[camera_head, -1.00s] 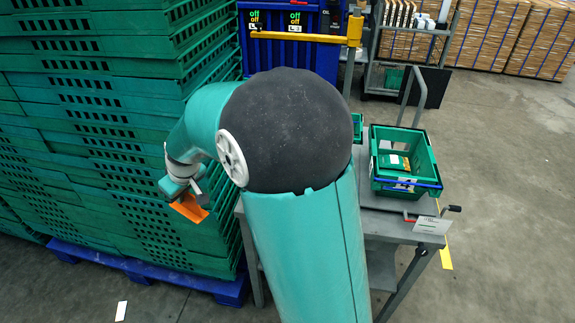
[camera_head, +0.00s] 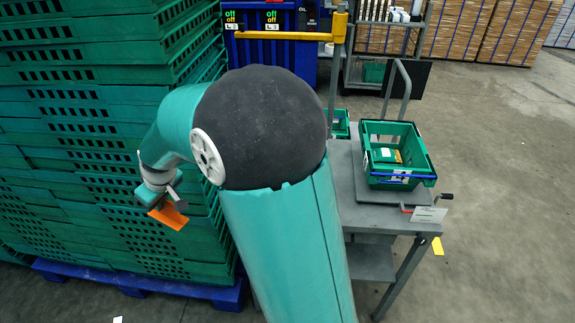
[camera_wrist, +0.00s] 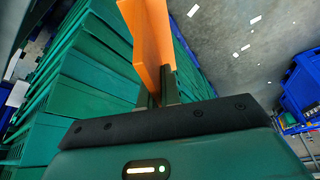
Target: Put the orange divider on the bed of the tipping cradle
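The orange divider (camera_head: 168,214) is a flat panel held out at the left, in front of the stacked green crates. It also shows in the wrist view (camera_wrist: 150,45), upright between the fingers. My gripper (camera_head: 164,201) is shut on one end of it; in the wrist view the dark fingers (camera_wrist: 157,92) pinch it. My arm hides what lies left of the stand.
A tall stack of green crates (camera_head: 90,150) on a blue pallet (camera_head: 140,284) stands close beside my gripper. A blue bin (camera_head: 270,50) with a yellow bar is behind. Boxed pallets (camera_head: 515,30) stand at the back right. The floor at right is clear.

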